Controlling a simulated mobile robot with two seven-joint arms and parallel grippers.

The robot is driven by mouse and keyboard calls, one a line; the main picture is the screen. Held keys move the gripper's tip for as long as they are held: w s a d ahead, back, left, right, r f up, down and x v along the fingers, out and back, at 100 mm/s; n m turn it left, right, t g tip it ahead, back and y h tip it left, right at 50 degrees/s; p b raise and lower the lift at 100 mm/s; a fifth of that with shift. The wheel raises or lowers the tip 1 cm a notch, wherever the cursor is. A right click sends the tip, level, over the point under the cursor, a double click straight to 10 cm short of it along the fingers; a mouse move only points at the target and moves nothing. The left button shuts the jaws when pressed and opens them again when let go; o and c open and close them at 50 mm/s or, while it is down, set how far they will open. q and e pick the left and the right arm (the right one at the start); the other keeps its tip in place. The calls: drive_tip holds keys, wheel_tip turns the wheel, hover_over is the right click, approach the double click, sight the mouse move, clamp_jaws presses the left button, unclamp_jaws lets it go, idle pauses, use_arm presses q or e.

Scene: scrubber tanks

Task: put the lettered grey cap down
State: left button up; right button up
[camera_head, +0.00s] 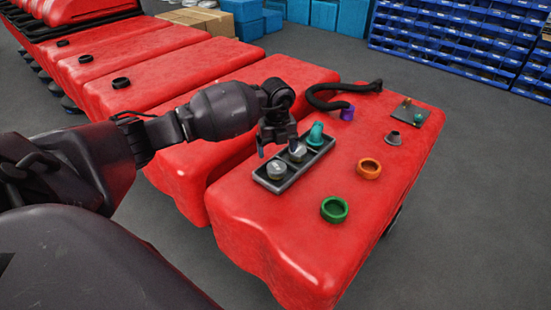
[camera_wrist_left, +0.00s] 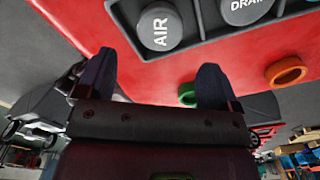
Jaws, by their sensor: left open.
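Two lettered grey caps sit in separate compartments of a dark tray (camera_head: 263,183) on the red tank. The nearer one, the AIR cap (camera_head: 277,170), reads "AIR" in the left wrist view (camera_wrist_left: 160,27). The other, the DRAIN cap (camera_head: 298,153), reads "DRAI" in the left wrist view (camera_wrist_left: 245,10), its end cut off. My left gripper (camera_head: 278,150) is open above the tray. Its spread fingers (camera_wrist_left: 155,65) have nothing between them, and both caps lie beyond the fingertips. My right gripper is not in view.
A teal cone (camera_head: 316,135) occupies the tray's far end. A green ring (camera_head: 334,210), an orange ring (camera_head: 369,169), a grey cone (camera_head: 393,138) and a black hose (camera_head: 325,102) with a purple end rest on the same tank (camera_head: 290,235). Its front right is clear.

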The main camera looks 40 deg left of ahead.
sight(277, 167)
use_arm(q)
wheel_tip(277, 167, up, 6)
drive_tip(key=shift+f+p, duration=0.25)
drive_tip(key=shift+p, duration=0.05)
idle(0.4)
